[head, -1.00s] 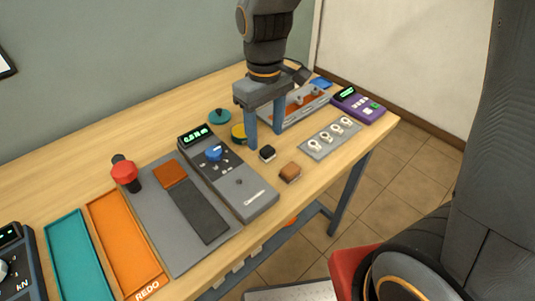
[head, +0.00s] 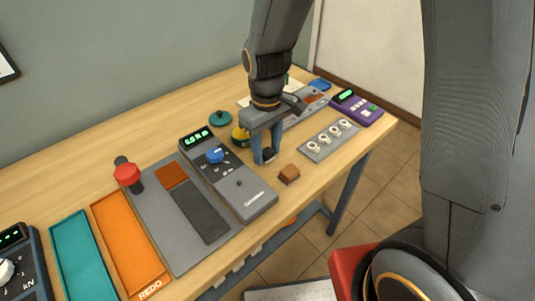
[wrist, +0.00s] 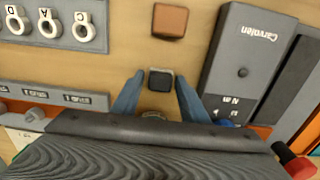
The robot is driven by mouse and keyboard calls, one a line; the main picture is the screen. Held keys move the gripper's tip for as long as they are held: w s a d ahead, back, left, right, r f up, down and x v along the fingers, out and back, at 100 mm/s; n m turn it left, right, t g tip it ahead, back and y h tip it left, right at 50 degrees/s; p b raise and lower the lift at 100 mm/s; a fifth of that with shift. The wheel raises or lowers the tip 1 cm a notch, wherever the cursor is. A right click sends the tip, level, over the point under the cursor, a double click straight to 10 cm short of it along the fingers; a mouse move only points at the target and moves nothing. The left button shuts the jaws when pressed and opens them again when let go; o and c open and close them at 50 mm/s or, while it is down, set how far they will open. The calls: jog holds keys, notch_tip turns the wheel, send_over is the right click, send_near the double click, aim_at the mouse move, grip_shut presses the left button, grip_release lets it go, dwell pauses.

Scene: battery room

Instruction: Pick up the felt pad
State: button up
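A small dark block with a black top, which I take to be the felt pad (wrist: 160,80), lies on the wooden table. In the wrist view it sits between the fingertips of my gripper (wrist: 157,88), with a narrow gap on the left and a smaller one on the right. My gripper is open, and it shows low over the table in the head view (head: 266,158). There the fingers partly hide the pad (head: 269,155). Whether a finger touches the pad is hard to tell.
A brown block (head: 289,174) lies close by, toward the front edge. A grey meter with a blue knob (head: 240,190) stands to the left, and a grey plate with several white rings (head: 328,141) to the right. A yellow-and-black round item (head: 240,136) is behind.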

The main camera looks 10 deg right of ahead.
aim_at(267, 151)
jog(key=c, duration=0.7)
notch_tip(267, 151, up, 10)
jog(key=shift+r+b, duration=0.1)
jog(key=shift+b, duration=0.55)
jog(key=o, duration=0.4)
jog(key=c, duration=0.3)
